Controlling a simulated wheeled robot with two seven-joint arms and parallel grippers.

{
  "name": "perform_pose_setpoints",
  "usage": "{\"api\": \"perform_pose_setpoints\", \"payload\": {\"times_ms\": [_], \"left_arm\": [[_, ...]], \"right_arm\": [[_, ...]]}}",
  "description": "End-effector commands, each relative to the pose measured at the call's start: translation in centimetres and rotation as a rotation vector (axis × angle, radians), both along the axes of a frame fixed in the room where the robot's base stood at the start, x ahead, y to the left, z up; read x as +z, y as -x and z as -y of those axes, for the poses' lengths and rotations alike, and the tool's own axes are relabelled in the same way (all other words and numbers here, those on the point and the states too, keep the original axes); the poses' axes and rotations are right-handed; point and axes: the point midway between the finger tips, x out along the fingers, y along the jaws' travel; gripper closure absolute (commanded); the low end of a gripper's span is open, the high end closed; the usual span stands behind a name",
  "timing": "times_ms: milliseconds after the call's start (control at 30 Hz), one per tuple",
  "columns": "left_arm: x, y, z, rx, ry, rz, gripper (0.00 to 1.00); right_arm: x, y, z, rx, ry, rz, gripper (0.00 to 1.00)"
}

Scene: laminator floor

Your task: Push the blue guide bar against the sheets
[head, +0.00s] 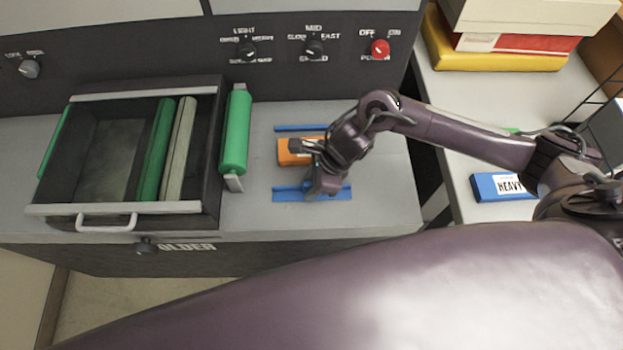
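A blue guide bar (338,194) lies on the grey worktop near its front edge. A second, thinner blue bar (290,128) lies farther back, roughly parallel to it. An orange block or pack (287,157) with a pale label lies between the two bars; I cannot make out separate sheets. My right gripper (312,166) is over the pack and the front bar, its fingers apart. One finger is above the pack, the other at the middle of the front bar; whether it touches is unclear. The gripper hides parts of both. My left gripper is not in view.
Left of the bars, a green roller (236,133) lies beside an open dark tray (213,160) holding green and grey rollers. A panel with knobs and a red switch (380,47) stands behind. A blue box marked HEAVY (488,187) lies on the right-hand table.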

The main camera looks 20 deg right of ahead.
Motion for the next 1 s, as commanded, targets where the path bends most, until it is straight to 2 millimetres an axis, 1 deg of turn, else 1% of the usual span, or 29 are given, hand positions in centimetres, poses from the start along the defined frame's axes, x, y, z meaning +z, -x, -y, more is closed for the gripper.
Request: {"api": "perform_pose_setpoints", "payload": {"times_ms": [33,100,167,233,500,767,833,900,1000], "left_arm": [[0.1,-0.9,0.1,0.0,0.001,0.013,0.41],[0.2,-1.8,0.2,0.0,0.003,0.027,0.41],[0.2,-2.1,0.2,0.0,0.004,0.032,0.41],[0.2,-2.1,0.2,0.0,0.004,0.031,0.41],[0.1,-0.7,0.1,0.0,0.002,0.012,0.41],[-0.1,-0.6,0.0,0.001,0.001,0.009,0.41],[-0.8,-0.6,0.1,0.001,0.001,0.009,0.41],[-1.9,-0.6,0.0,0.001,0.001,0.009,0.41],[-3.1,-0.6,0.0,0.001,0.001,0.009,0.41]], "right_arm": [[-0.1,0.0,0.0,0.0,0.0,0.0,0.64],[-0.1,0.0,0.0,0.001,0.0,0.0,0.64],[-0.1,0.0,0.0,0.001,0.0,0.0,0.64],[-0.1,0.0,0.0,0.0,0.0,0.0,0.64],[-0.1,0.0,0.0,0.0,0.0,0.0,0.99],[-0.2,-0.1,0.0,0.0,0.0,-0.001,1.0],[-0.5,-0.8,0.1,0.0,0.0,0.002,1.0],[-0.8,-2.0,0.5,-0.001,0.0,0.005,1.0],[-0.7,-3.6,0.9,-0.001,0.001,0.006,1.0]]}}
